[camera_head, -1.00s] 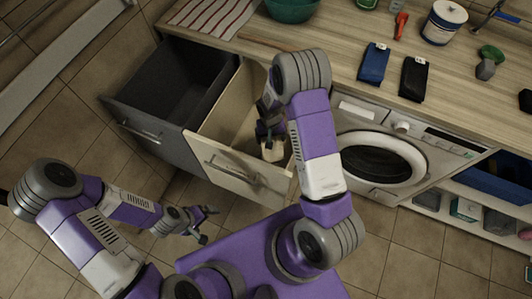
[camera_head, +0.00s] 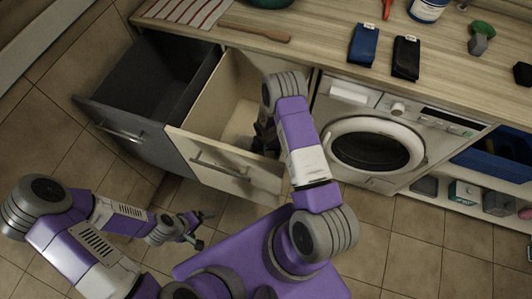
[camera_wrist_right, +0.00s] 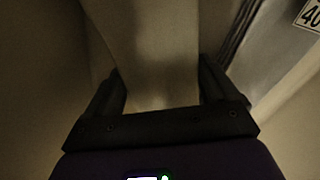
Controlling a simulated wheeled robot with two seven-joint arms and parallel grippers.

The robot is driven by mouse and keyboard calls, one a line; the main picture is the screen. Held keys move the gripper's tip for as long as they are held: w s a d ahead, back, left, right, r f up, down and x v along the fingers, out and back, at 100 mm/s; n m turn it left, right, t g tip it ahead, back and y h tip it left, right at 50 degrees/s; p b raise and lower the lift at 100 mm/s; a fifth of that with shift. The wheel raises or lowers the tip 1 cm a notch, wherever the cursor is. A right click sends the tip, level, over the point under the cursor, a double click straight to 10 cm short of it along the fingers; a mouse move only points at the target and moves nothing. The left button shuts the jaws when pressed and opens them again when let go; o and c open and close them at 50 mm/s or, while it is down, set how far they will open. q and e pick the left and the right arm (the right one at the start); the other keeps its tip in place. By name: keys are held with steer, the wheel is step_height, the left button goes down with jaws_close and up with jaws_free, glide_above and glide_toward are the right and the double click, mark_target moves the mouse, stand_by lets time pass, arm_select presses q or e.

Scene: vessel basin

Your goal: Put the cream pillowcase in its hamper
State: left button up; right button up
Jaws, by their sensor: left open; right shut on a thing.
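The cream hamper (camera_head: 222,153) is a pulled-out, open-topped cream drawer beside the washing machine. My right gripper (camera_head: 262,140) reaches down inside it, largely hidden by my own arm in the head view. In the right wrist view, its two dark fingers (camera_wrist_right: 162,88) stand on either side of pale cloth, the cream pillowcase (camera_wrist_right: 155,55), and are shut on it. The dim picture blurs the cloth's outline against the hamper walls. My left gripper (camera_head: 203,231) is open and empty, above the floor in front of the drawers.
A dark grey hamper (camera_head: 150,85) stands open to the left of the cream one. The washing machine (camera_head: 372,150) is to the right. The counter (camera_head: 330,25) behind holds a striped towel (camera_head: 185,10), a blue folded item (camera_head: 364,44) and a black one (camera_head: 406,57).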

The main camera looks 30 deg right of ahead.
steer(key=shift+f, duration=0.5)
steer(key=shift+f, duration=0.15)
steer(key=o, duration=1.1)
